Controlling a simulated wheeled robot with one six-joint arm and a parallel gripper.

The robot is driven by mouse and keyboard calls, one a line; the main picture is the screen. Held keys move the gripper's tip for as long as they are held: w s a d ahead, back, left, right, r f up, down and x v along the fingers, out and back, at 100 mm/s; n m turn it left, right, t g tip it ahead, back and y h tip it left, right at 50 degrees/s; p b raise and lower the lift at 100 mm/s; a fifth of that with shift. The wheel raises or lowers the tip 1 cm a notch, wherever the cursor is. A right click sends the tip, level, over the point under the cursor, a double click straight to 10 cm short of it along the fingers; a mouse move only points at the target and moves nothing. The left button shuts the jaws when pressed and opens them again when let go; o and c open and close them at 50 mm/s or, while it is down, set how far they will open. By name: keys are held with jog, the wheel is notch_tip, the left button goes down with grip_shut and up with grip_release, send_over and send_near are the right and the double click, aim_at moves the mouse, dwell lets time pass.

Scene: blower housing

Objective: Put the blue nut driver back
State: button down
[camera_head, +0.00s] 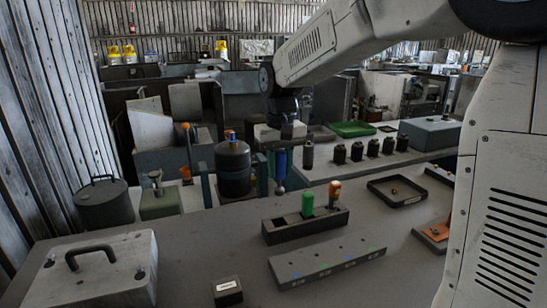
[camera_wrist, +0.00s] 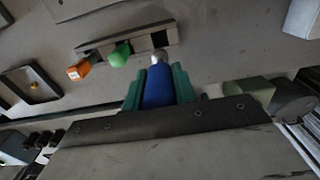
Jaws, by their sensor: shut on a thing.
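The blue nut driver (camera_head: 281,164) hangs upright from my gripper (camera_head: 280,166), with its metal end pointing down. In the wrist view its blue handle (camera_wrist: 158,88) is between the two green fingers (camera_wrist: 158,90), which are shut on it. A dark rack (camera_head: 290,229) stands on the table, holding a green-handled tool (camera_head: 307,204) and an orange-handled tool (camera_head: 334,191). The rack's left end in the head view looks empty. The driver appears above and behind that end; the exact gap is unclear. In the wrist view its metal tip (camera_wrist: 160,56) overlaps the rack's edge (camera_wrist: 143,43).
A low strip with coloured marks (camera_head: 325,263) lies in front of the rack. A small black box (camera_head: 228,291) and a grey case (camera_head: 100,268) are nearer. A dark tray (camera_head: 396,192) is at right. A dark cylinder (camera_head: 233,168) stands just left of my gripper.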

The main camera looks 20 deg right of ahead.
aim_at(280, 188)
jog(key=shift+w+a+f, duration=0.1)
jog(key=shift+f, duration=4)
jog(key=shift+f, duration=0.3)
jog(key=shift+f, duration=0.9)
jog(key=shift+f, duration=0.1)
jog(key=shift+f, duration=1)
jog(key=shift+f, duration=0.15)
jog(key=shift+f, duration=0.4)
